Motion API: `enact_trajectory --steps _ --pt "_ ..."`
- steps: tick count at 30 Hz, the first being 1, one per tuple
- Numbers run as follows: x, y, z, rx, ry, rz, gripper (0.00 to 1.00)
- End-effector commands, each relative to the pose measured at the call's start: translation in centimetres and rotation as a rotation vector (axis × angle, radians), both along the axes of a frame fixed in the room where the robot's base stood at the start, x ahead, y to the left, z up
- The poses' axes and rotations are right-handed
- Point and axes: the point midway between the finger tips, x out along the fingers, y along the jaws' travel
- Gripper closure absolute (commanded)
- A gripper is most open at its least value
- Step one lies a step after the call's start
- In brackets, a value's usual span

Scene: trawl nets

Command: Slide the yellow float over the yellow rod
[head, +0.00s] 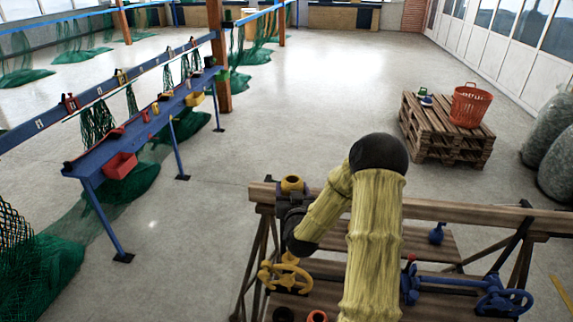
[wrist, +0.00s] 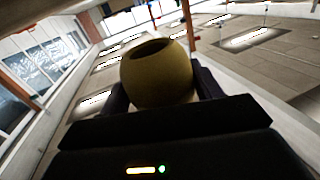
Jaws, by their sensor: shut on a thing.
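The yellow float (head: 291,184) is a rounded piece with a dark round opening facing up. My gripper (head: 293,197) is shut on it and holds it at the left end of the wooden trestle's back beam. In the wrist view the float (wrist: 158,76) sits between the two dark fingers, its hole tilted toward the top of the picture. A yellow handwheel (head: 285,276) is below the gripper in the head view. I cannot make out a separate yellow rod; my arm covers the middle of the trestle. The float is apart from the yellow handwheel.
The wooden trestle (head: 470,222) carries a blue rod with a blue handwheel (head: 505,301) and a blue float (head: 437,235). An orange ring (head: 317,316) lies at the front. Pallets (head: 447,138) hold an orange basket (head: 470,106). A blue bench (head: 135,130) stands left; open floor lies between.

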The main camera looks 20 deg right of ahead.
Motion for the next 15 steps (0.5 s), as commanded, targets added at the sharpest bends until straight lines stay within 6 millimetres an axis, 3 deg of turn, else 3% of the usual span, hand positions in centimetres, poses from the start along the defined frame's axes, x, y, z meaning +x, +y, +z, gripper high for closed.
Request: enact_trajectory --steps 1,3,15 --pt "0.07 -0.18 1.33 -0.002 -0.002 -0.006 0.59" --pt "0.1 -0.37 1.81 0.0 0.0 -0.013 0.59" --pt "0.12 -0.43 1.69 0.0 0.001 -0.016 0.59"
